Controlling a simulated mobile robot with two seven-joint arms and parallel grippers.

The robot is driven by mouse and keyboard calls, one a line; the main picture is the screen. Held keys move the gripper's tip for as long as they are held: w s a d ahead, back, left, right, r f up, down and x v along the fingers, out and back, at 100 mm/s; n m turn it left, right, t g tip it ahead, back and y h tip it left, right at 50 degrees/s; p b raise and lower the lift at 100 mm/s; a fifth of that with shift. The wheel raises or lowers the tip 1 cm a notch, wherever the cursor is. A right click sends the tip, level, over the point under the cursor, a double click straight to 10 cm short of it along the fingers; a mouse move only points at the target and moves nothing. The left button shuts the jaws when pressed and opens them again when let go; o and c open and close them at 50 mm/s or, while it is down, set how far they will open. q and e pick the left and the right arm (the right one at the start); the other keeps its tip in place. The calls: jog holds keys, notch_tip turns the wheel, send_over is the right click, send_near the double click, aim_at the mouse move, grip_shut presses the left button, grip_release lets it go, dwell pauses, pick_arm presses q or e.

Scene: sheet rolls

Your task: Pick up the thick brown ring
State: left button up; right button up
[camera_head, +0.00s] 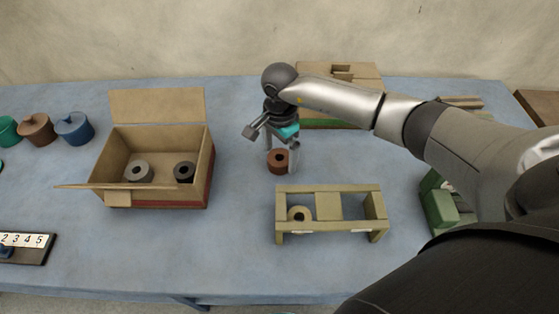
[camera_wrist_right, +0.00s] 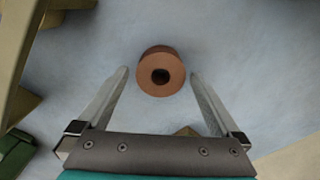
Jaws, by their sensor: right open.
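The thick brown ring (camera_head: 278,161) stands on the blue table between the cardboard box and the wooden rack. In the right wrist view the brown ring (camera_wrist_right: 160,72) shows its round top with a dark centre hole. My right gripper (camera_head: 282,165) is above and around the ring area, its jaws apart. In the right wrist view the right gripper's fingertips (camera_wrist_right: 158,72) lie on either side of the ring's near part, with gaps on both sides. Nothing is held. My left gripper is in neither view.
An open cardboard box (camera_head: 158,199) at left holds a grey ring (camera_head: 139,171) and a dark ring (camera_head: 185,172). Lidded pots (camera_head: 74,128) and a number strip (camera_head: 24,240) are far left.

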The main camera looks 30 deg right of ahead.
jog(key=shift+f, duration=0.9)
jog(key=shift+c, duration=0.2)
jog(key=c, duration=1.2)
jog(key=shift+w, duration=0.1)
jog(key=shift+c, duration=0.4)
jog(key=shift+r, duration=0.15)
